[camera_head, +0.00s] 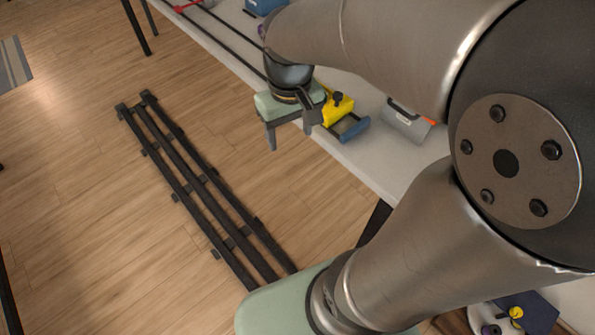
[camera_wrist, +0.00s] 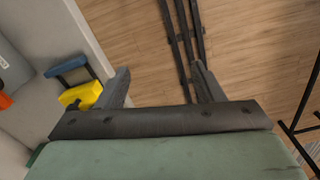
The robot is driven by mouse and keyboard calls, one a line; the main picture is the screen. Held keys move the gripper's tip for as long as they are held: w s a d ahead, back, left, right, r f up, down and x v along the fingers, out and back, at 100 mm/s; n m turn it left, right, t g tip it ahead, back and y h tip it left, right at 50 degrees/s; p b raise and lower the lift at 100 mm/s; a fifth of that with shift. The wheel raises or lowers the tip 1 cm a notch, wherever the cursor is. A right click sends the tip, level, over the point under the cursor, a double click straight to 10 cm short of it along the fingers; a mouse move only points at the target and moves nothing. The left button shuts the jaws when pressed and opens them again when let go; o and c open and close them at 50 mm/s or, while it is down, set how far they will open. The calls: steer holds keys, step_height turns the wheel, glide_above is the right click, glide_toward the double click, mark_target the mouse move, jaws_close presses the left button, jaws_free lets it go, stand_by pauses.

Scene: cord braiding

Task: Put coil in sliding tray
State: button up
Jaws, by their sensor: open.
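My gripper (camera_head: 291,130) hangs over the edge of the white table in the head view, with its two dark fingers spread. The yellow block (camera_wrist: 82,95) and the blue part (camera_wrist: 68,65) also show in the wrist view, left of the fingers. I cannot tell whether these form the sliding tray. No coil can be clearly made out.
A grey case (camera_head: 405,122) with an orange part lies on the white table (camera_head: 362,158). Dark floor rails (camera_head: 195,185) run across the wooden floor (camera_head: 90,220). A dark blue object with a yellow top (camera_head: 528,308) is at the lower right. My arm hides much of the table.

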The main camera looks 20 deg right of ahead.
steer(key=s+a+f, duration=0.2)
steer(key=s+f, duration=0.1)
steer(key=s, duration=0.5)
steer(key=shift+s+m, duration=0.35)
steer(key=shift+m, duration=0.05)
steer(key=shift+d+r+p, duration=0.1)
steer(key=shift+r+p, duration=0.3)
steer(key=shift+p, duration=0.05)
